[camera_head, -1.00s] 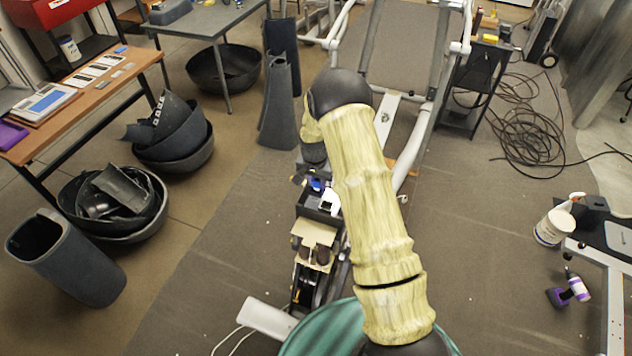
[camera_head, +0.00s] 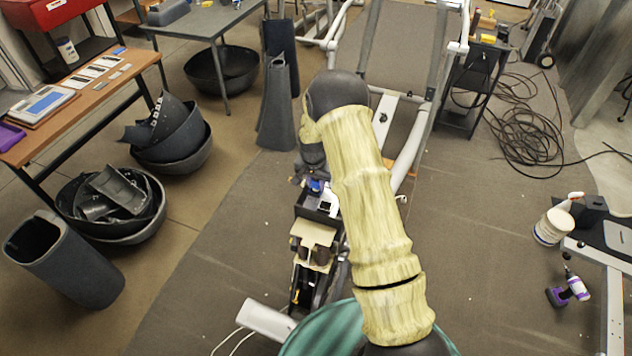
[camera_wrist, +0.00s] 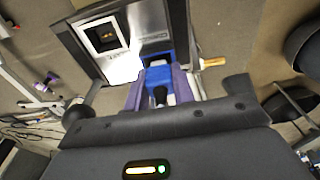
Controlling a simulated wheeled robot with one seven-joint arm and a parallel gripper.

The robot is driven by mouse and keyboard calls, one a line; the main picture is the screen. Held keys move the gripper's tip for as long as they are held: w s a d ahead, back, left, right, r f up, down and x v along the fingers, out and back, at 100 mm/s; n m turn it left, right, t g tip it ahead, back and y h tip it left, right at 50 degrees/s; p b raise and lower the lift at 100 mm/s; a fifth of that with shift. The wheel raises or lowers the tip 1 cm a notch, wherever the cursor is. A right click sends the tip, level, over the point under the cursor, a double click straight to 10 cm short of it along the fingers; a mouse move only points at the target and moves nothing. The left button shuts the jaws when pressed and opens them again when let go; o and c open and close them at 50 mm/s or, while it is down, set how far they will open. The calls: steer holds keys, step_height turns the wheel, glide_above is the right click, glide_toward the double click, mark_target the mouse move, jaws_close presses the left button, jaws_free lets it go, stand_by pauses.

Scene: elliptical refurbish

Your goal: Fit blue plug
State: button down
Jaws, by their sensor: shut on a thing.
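In the wrist view, the blue plug (camera_wrist: 158,73) sits between the two purple-grey fingers of my gripper (camera_wrist: 161,84). My gripper is shut on it, and a black part shows on its near side. The plug's far end is at the lower edge of a dark-framed unit with a silver panel (camera_wrist: 122,66). I cannot tell whether it is inserted or only touching. In the head view, a small blue patch (camera_head: 316,186) shows beside my gripper (camera_head: 309,178), over the open-topped equipment housing. My arm hides part of that area.
A square socket-like opening (camera_wrist: 106,34) is in the silver panel. A tan block (camera_head: 313,233) sits on the machine nearer me. The exercise machine's white frame (camera_head: 411,150) stands behind my arm. Dark tubs (camera_head: 110,205) are on the floor at left, cables (camera_head: 525,130) at right.

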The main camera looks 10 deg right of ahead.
steer(key=shift+s+f, duration=0.1)
steer(key=shift+f, duration=0.15)
stand_by(0.4)
steer(key=c, duration=1.1)
jaws_free()
steer(key=shift+f, duration=0.1)
steer(key=shift+s, duration=0.1)
steer(key=shift+s+d+f, duration=0.1)
steer(key=shift+d, duration=0.05)
step_height(320, 180, up, 18)
steer(key=s+a+b, duration=0.1)
steer(key=b, duration=0.3)
steer(key=shift+a, duration=0.35)
steer(key=shift+s, duration=0.1)
steer(key=shift+a, duration=0.1)
